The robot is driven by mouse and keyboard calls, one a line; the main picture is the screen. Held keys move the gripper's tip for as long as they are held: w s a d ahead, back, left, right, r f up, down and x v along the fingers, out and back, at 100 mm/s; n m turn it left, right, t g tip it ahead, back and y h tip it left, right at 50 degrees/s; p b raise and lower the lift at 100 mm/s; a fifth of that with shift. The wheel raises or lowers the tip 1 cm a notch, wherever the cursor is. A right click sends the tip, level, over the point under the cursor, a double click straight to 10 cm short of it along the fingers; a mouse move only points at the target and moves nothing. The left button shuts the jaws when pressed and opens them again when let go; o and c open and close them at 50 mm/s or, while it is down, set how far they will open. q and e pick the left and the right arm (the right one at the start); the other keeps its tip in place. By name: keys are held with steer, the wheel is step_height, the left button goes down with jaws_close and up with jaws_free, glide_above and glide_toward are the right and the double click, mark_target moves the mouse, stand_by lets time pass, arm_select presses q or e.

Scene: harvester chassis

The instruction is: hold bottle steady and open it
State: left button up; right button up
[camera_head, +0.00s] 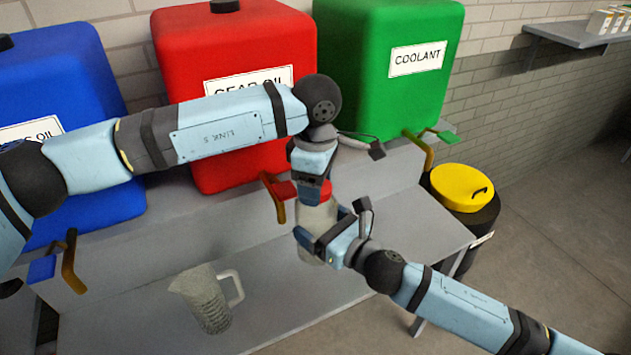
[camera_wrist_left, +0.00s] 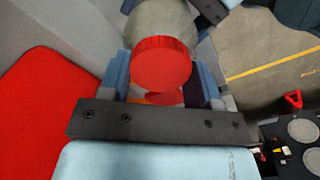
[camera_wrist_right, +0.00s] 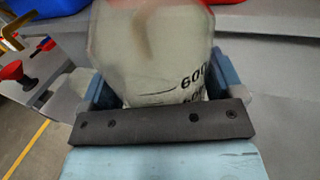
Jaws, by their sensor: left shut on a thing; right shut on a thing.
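The bottle (camera_head: 312,216) is pale and translucent with a red cap (camera_head: 325,190), and stands roughly upright above the grey bench. My left gripper (camera_head: 313,190) comes from above and is shut on the red cap. In the left wrist view the cap (camera_wrist_left: 161,62) sits between the two fingers, with the pale bottle beyond it. My right gripper (camera_head: 318,243) is shut around the bottle body from the lower right. In the right wrist view the bottle (camera_wrist_right: 150,60) fills the space between the fingers and shows a black 600 mark. The bottle's base is mostly hidden.
A clear jug (camera_head: 208,300) stands on the grey bench (camera_head: 140,320). Behind are blue (camera_head: 60,110), red (camera_head: 235,60) and green (camera_head: 385,80) tanks with taps. The red tank's tap (camera_head: 277,192) is close beside the bottle. A yellow-lidded drum (camera_head: 462,188) stands right.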

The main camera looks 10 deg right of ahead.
arm_select(q)
steer(key=n, duration=0.6)
steer(key=shift+s, duration=0.1)
steer(key=n, duration=0.4)
steer(key=o, duration=1)
steer(key=shift+r, duration=0.15)
